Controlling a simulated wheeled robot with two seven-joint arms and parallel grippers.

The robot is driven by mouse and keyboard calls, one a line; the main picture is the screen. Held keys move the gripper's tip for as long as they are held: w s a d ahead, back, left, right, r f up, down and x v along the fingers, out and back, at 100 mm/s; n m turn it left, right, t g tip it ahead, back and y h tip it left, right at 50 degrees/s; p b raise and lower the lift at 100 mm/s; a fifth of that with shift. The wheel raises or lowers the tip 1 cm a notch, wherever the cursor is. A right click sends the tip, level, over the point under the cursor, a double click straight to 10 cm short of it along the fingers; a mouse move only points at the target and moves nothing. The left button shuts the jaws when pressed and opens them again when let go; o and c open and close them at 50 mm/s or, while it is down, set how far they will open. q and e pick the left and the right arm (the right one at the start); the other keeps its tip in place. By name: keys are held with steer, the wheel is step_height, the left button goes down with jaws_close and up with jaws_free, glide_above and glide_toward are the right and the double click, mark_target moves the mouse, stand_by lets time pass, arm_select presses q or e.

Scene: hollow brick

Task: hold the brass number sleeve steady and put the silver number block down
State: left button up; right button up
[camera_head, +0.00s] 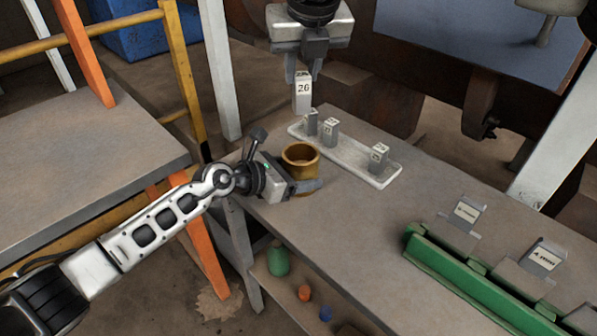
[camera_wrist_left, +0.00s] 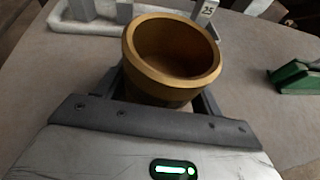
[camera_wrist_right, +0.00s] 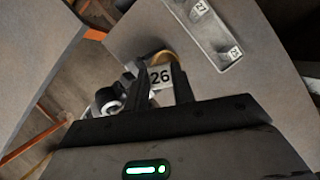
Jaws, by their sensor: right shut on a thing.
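The brass number sleeve (camera_head: 300,157) is an open, upright round cup near the left end of the bench. It shows large in the left wrist view (camera_wrist_left: 172,55), with an empty inside. My left gripper (camera_head: 304,187) has its fingers on either side of the sleeve's lower part; whether they press on it is hidden. The silver number block (camera_head: 303,88), marked 26, is upright in the air above the level of the sleeve. My right gripper (camera_head: 304,72) is shut on the top of this block. In the right wrist view the block (camera_wrist_right: 160,77) partly covers the sleeve (camera_wrist_right: 163,54).
A pale tray (camera_head: 345,157) with several small numbered blocks stands behind and right of the sleeve. A green rack (camera_head: 470,280) with labelled plates lies at the front right. Bare bench top (camera_head: 345,220) lies between them. The bench's left edge is close to the sleeve.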

arm_select(q)
steer(key=c, duration=0.5)
arm_select(e)
step_height(320, 180, down, 13)
steer(key=shift+r, duration=0.15)
stand_by(0.9)
steer(key=o, duration=1.1)
steer(key=shift+r, duration=0.15)
steer(key=v, duration=1.1)
steer(key=shift+s+r, duration=0.15)
steer(key=shift+r, duration=0.25)
arm_select(q)
steer(key=o, duration=1.4)
